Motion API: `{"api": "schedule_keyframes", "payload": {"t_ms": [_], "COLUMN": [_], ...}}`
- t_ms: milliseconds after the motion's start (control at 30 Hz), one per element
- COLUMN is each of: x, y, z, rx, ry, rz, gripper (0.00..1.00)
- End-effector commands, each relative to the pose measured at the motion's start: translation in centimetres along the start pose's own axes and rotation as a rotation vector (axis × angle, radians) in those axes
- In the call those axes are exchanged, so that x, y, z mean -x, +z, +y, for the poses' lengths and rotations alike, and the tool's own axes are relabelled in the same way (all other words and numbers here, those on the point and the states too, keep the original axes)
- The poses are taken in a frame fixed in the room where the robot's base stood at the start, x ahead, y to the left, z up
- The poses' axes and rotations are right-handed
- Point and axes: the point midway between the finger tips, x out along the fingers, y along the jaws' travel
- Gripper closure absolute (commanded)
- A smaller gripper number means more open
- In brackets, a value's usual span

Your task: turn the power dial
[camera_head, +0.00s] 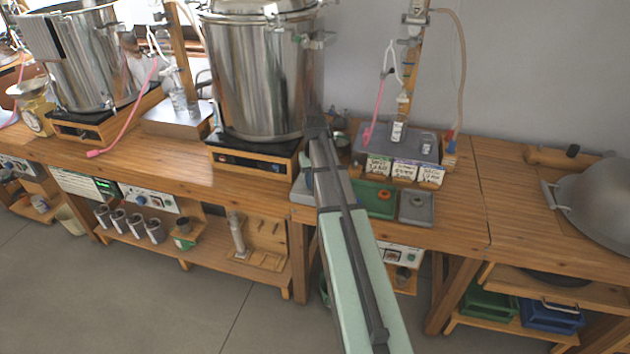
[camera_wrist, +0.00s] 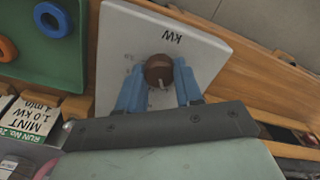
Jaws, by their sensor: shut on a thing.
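The power dial (camera_wrist: 158,70) is a round brown knob with a pale pointer mark that faces the lower edge of the wrist view. It stands on a light grey panel (camera_wrist: 135,50) marked "kW", which reads upside down there. The blue fingers of my gripper (camera_wrist: 159,80) are on either side of the dial and shut on it. In the head view, part of a grey panel (camera_head: 302,191) shows at the bench's front edge beside my arm. The dial and the fingertips are hidden behind my arm in that view.
A green tray (camera_head: 368,207) with orange and blue rings is close beside the panel. White label cards (camera_wrist: 34,118) stand close by. A steel pot (camera_head: 258,80) on a heater stands behind and left. A wok (camera_head: 605,200) is at the right; the bench before it is clear.

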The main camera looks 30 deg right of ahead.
Motion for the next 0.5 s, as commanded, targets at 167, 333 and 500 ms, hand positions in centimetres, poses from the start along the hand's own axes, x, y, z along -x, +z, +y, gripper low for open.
{"api": "schedule_keyframes", "payload": {"t_ms": [167,333,500], "x": [0.03,0.02,0.01], "y": [-0.02,-0.01,-0.01], "z": [0.0,0.0,0.0], "rx": [0.001,0.001,0.001], "ry": [0.0,0.0,0.0], "rz": [0.001,0.0,0.0], "gripper": [0.6,0.44,0.39]}}
